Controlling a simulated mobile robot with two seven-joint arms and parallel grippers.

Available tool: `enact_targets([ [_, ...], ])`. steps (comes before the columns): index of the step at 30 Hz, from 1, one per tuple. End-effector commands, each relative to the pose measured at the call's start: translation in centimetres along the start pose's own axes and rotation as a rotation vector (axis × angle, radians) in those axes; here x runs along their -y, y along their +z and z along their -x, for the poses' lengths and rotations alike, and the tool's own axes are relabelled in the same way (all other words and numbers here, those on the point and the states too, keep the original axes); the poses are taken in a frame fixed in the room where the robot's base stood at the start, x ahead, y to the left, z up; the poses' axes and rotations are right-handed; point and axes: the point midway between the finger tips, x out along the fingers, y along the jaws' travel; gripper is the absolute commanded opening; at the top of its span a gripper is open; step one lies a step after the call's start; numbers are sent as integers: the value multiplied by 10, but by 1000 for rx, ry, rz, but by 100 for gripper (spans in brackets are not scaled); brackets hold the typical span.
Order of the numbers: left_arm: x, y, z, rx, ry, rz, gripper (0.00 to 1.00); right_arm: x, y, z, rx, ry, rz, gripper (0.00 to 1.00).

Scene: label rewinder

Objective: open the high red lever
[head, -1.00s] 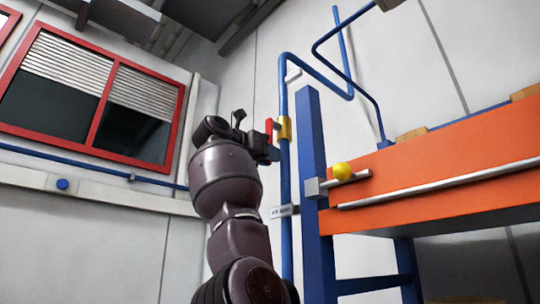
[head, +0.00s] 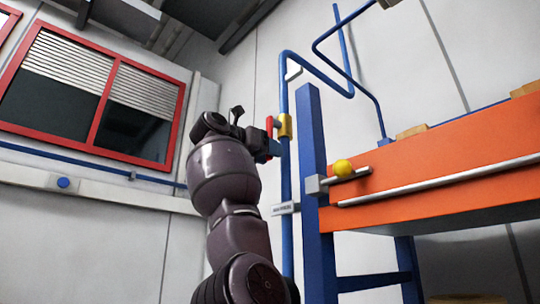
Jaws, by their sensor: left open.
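The red lever (head: 269,126) is a short upright red handle beside a brass-yellow valve body (head: 285,126) on a vertical blue pipe (head: 286,185). My left gripper (head: 268,148) is at the lever's lower part, just left of the pipe. Its jaws are open, and part of them is hidden by my own arm and wrist. I cannot tell whether a finger touches the lever. My right gripper is not in view.
A blue post (head: 313,180) and an orange beam (head: 440,165) with a yellow ball (head: 343,168) stand to the right. A red-framed window (head: 95,95) is on the left wall. The pipe bends right above the valve.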

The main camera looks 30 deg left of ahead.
Motion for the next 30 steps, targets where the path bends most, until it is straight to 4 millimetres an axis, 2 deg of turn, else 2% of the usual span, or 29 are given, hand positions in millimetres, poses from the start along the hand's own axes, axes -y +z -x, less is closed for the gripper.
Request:
enact_targets([
  [9,-1,-2,55,4,2,1,49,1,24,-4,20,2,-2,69],
  [15,0,-2,84,2,1,1,49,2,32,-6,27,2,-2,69],
  [21,0,-1,98,0,0,1,49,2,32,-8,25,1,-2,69],
  [30,0,0,100,1,0,1,49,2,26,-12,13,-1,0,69],
])
